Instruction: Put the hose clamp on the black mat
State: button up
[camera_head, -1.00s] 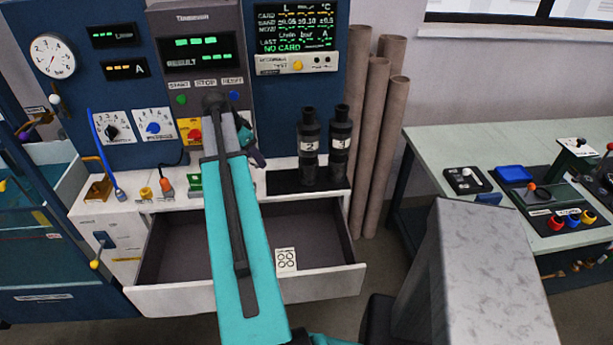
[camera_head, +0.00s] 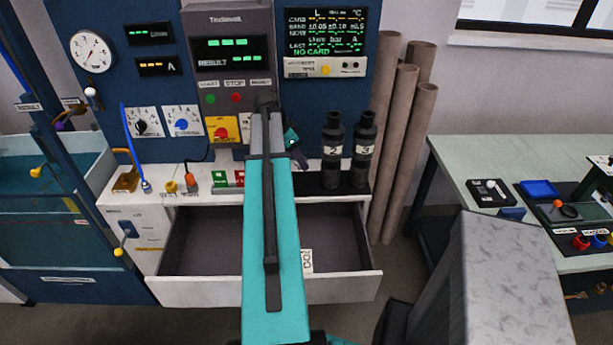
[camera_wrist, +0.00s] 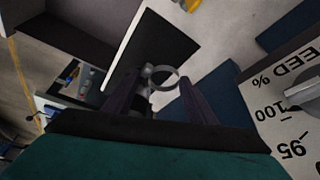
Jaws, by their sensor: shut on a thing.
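In the wrist view the hose clamp (camera_wrist: 164,78), a thin grey metal ring with a small housing, sits between the fingertips of my gripper (camera_wrist: 160,92). The gripper is shut on it. In the head view my gripper (camera_head: 292,138) is mostly hidden behind my teal arm, in front of the panel, and the clamp cannot be made out. A black mat (camera_head: 310,187) lies on the white counter under two black cylinders marked 2 and 3. Another dark mat (camera_head: 540,226) lies on the right-hand table, with coloured parts on it.
The black cylinders (camera_head: 332,150) stand upright at the counter's right. An open drawer (camera_head: 205,240) juts out below, with a white card (camera_head: 307,261) inside. Brown tubes (camera_head: 403,150) lean against the wall. A blue tray (camera_head: 539,189) sits on the right-hand table (camera_head: 470,160).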

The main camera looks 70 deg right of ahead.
aim_at(295, 164)
jog(key=shift+f+p, duration=0.75)
jog(key=shift+f, duration=1.75)
jog(key=shift+f+p, duration=0.7)
jog(key=shift+f, duration=1.2)
jog(key=shift+f, duration=0.15)
jog(key=o, duration=1)
jog(key=shift+o, duration=0.2)
jog(key=shift+r, duration=0.25)
jog(key=b+v, duration=0.3)
jog(key=v, duration=0.9)
